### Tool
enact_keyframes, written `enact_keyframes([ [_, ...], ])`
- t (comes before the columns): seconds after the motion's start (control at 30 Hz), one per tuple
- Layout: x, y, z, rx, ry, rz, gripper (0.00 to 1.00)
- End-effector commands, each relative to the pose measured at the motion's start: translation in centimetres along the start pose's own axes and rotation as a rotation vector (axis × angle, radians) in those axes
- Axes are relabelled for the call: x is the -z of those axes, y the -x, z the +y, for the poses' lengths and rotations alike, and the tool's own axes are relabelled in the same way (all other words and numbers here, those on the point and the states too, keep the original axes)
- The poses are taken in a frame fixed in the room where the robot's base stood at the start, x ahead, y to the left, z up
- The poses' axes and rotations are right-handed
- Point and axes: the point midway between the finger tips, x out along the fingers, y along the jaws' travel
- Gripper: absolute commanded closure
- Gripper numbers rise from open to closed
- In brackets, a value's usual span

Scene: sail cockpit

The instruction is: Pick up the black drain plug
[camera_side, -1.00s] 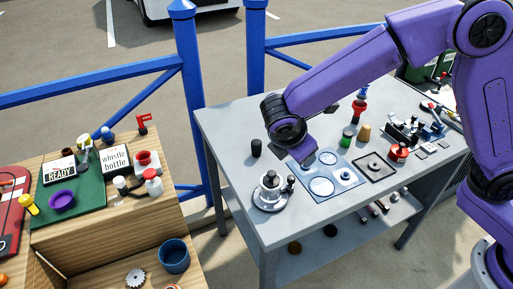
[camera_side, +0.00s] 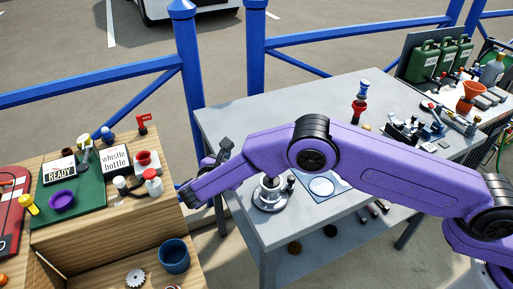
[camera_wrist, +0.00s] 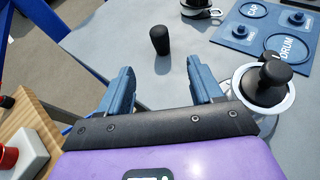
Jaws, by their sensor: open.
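The black drain plug (camera_wrist: 160,40), a short dark cylinder, stands upright on the grey table in the wrist view. It is beyond my fingertips and roughly in line with the gap between them. My gripper (camera_wrist: 160,68) is open, with two blue fingers spread apart and nothing between them. In the side view my arm hides the plug, and the gripper's fingers are not clear there, at the table's left edge.
A metal winch-like base (camera_side: 270,194) with a black knob (camera_wrist: 268,80) stands close right of my fingers in the wrist view. A blue board (camera_wrist: 262,28) lies beyond it. The wooden bench (camera_side: 110,215) is left of the table. Grey tabletop around the plug is clear.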

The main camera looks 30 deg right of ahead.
Motion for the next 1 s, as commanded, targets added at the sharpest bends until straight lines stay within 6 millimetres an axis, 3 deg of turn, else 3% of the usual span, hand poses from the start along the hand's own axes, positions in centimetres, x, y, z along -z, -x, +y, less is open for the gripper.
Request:
enact_keyframes([
  [0.43,0.0,-8.5,-0.2,0.005,-0.001,0.001,0.35],
  [0.87,0.0,-11.6,-0.1,0.004,-0.002,0.001,0.35],
  [1.0,0.1,-13.4,-0.1,0.005,-0.002,0.002,0.35],
])
